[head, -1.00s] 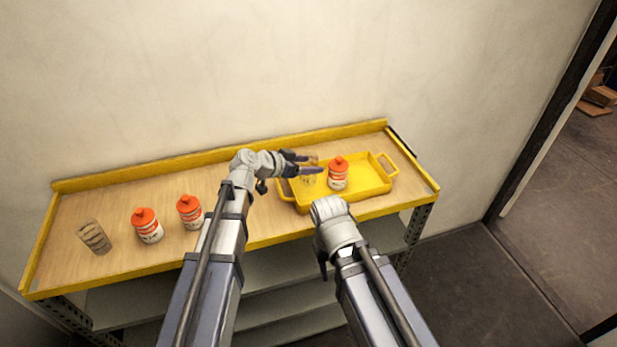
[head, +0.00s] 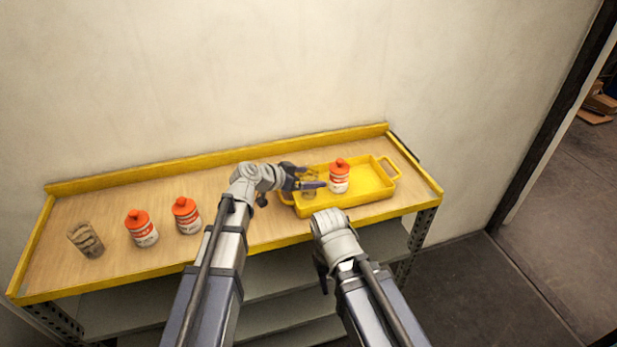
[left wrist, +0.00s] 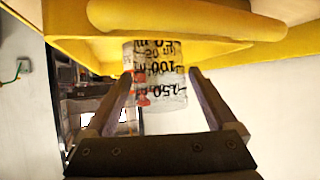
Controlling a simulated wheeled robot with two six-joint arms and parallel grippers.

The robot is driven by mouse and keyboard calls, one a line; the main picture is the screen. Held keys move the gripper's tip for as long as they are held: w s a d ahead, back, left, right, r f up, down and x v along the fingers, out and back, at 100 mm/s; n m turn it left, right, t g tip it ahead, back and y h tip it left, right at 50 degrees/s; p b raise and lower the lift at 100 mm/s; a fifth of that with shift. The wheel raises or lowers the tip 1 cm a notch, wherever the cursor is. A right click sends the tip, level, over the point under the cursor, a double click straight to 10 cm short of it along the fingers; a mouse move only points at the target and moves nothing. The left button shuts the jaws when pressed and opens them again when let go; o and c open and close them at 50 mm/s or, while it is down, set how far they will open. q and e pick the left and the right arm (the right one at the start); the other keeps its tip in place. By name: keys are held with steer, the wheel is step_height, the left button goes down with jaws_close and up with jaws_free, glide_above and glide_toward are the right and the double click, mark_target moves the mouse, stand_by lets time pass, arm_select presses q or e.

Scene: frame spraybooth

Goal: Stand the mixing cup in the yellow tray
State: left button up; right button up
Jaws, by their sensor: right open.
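The mixing cup (left wrist: 158,80) is clear with black graduation marks. I cannot tell whether the cup's base touches the tray floor. My right gripper (head: 322,268) is low in front of the shelf, mostly hidden behind its wrist, open and empty.
An orange-capped bottle (head: 340,177) stands in the tray, right of the cup. A raised yellow edge runs along the back.

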arm_select(q)
steer(key=shift+r, duration=0.2)
steer(key=p+v, duration=0.5)
steer(key=v, duration=0.6)
steer(key=shift+s+r+p, duration=0.1)
steer(key=shift+p, duration=0.3)
steer(key=shift+s+a+r, duration=0.1)
steer(key=shift+s+a, duration=0.1)
steer(key=shift+a, duration=0.15)
steer(key=s+d+f+g, duration=0.1)
steer(key=s+d+f, duration=0.1)
steer(key=s+d+f+g, duration=0.1)
steer(key=s+d+f, duration=0.1)
steer(key=shift+s+g+y, duration=0.25)
steer(key=shift+g+y, duration=0.15)
steer(key=shift+s+a+f+n+g+y, duration=0.25)
steer(key=shift+s+f+n+g+y, duration=1.15)
steer(key=shift+s, duration=1.2)
steer(key=shift+s+a+f+n+g+y, duration=0.25)
steer(key=shift+s+f+n+g+y, duration=0.6)
steer(key=shift+s+y, duration=1.4)
steer(key=shift+s+a+f+n+g+y, duration=0.25)
steer(key=shift+s+f+n+g+y, duration=0.75)
steer(key=shift+s, duration=2)
steer(key=shift+f+m+t+y, duration=0.25)
steer(key=shift+f+t, duration=0.2)
